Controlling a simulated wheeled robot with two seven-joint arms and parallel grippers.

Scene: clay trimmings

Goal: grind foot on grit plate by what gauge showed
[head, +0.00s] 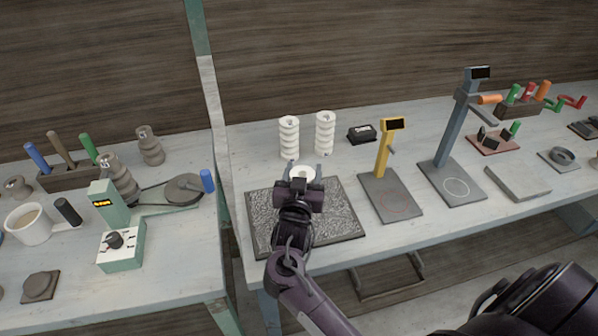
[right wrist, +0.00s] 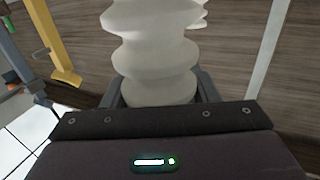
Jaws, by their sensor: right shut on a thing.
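My right gripper (head: 303,172) is shut on a white ribbed clay piece (head: 304,173), over the dark textured grit plate (head: 262,228). In the right wrist view the ribbed piece (right wrist: 155,50) stands between the fingers, which close around its lower part. The arm hides much of the plate and the piece's foot, so I cannot tell whether it touches the plate. A yellow gauge (head: 383,150) with a dark display stands right of the plate. A taller grey gauge (head: 449,135) with a display stands farther right. My left gripper is not in view.
Two white ribbed pieces (head: 289,138) stand behind the plate, near a small black box (head: 362,133). A grey slab (head: 518,181) and tool rack (head: 520,107) are at right. The left table holds a green device (head: 121,240), a mug (head: 29,225) and grey weights (head: 150,147).

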